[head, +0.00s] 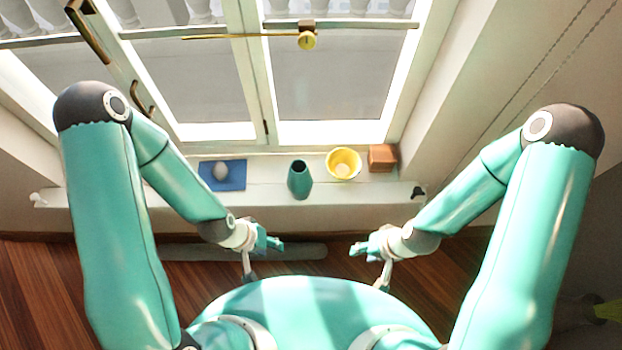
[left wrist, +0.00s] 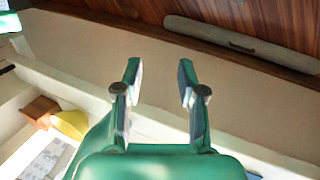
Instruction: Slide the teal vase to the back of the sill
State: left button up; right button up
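The teal vase (head: 300,180) stands upright on the white window sill (head: 270,172), near the sill's front part in the head view. I cannot pick it out in the left wrist view. My left gripper (head: 265,262) is in front of and below the sill, to the left of the vase and apart from it. It is open and empty; its two spread fingers show in the left wrist view (left wrist: 160,85). My right gripper (head: 367,266) is also in front of the sill, to the right of the vase. Its fingers look spread, with nothing between them.
A yellow bowl (head: 343,164) and a brown block (head: 382,158) stand right of the vase. A grey egg-shaped object (head: 221,171) rests on a blue mat (head: 237,183) to the left. The window (head: 315,85) is behind the sill. A grey roll (head: 300,251) lies on the floor.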

aim_at(299, 180)
jog(key=u, duration=0.9)
jog(key=k, duration=1.1)
jog(key=z, duration=0.75)
jog(key=i, duration=1)
jog(key=u, duration=0.05)
